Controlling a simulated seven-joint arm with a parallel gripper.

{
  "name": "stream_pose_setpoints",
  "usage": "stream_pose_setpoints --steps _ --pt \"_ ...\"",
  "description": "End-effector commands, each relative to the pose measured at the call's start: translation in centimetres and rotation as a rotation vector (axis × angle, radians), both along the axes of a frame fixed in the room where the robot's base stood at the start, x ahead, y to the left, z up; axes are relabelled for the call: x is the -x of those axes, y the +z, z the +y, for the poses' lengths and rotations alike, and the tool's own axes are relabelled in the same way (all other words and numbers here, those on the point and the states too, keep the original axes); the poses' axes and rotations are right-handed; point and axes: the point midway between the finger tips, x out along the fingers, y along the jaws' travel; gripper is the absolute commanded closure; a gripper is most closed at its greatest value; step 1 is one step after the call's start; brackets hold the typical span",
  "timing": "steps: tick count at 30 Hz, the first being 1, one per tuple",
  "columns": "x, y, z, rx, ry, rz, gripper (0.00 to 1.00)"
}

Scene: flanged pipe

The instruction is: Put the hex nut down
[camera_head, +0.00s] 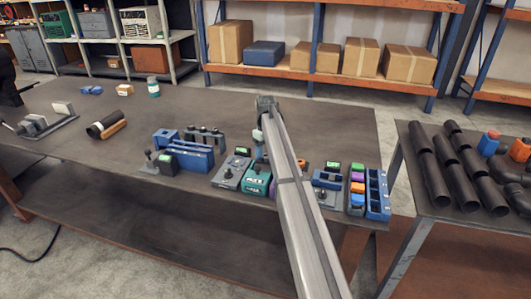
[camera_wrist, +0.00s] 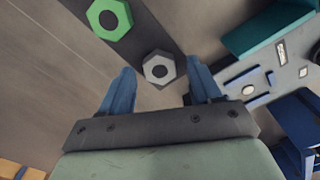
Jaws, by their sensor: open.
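A grey hex nut (camera_wrist: 170,66) with a round hole lies on a dark strip in the wrist view, between and just ahead of the fingertips. A green hex nut (camera_wrist: 108,19) lies on the same strip, up and to the left. My gripper (camera_wrist: 160,79) is open, with one blue finger on each side of the grey nut. Whether either finger touches the nut cannot be told. In the head view my arm covers this spot, and I cannot make out the nuts or the fingers there.
The workbench (camera_head: 330,120) has clear room behind my arm. Around the arm stand a blue holder (camera_head: 190,157), a teal box (camera_head: 257,180) and a long blue tray (camera_head: 377,195). A dark pipe (camera_head: 103,124) lies at left. Black pipes (camera_head: 428,170) lie on a side table at right.

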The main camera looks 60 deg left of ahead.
Motion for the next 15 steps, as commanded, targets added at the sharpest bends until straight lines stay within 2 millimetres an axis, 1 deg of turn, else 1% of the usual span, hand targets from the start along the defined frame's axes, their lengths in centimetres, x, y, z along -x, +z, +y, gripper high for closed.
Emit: stream_pose_setpoints --steps 5,12,15 --pt "0.0 2.2 0.1 -0.002 0.0 0.0 0.37" --pt "0.0 6.9 0.1 -0.002 0.0 0.0 0.37" --pt "-0.1 8.5 0.1 -0.001 0.0 -0.001 0.37"
